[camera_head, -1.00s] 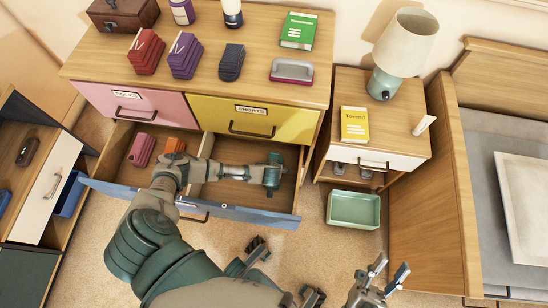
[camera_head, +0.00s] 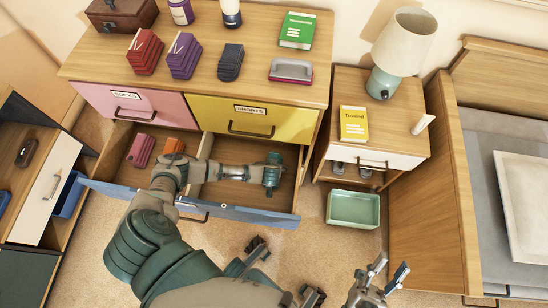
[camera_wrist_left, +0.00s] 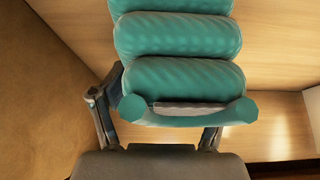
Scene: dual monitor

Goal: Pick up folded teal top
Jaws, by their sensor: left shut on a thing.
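The folded teal top (camera_wrist_left: 180,85) fills the middle of the left wrist view as plump, ribbed folds. My left gripper (camera_wrist_left: 165,112) has a finger on each side of it and is shut on its near end. In the head view my left arm reaches into the open blue-fronted drawer, and its wrist hides the gripper and most or all of the top. My right gripper (camera_head: 388,270) is at the bottom, right of centre, with its fingers apart and nothing between them.
The open drawer (camera_head: 250,214) has a divider, with a pink folded item (camera_head: 141,150) and an orange one (camera_head: 174,146) in its left part. A dresser top (camera_head: 200,20) holds several folded items. A green bin (camera_head: 353,209) stands on the floor, below the nightstand (camera_head: 398,130).

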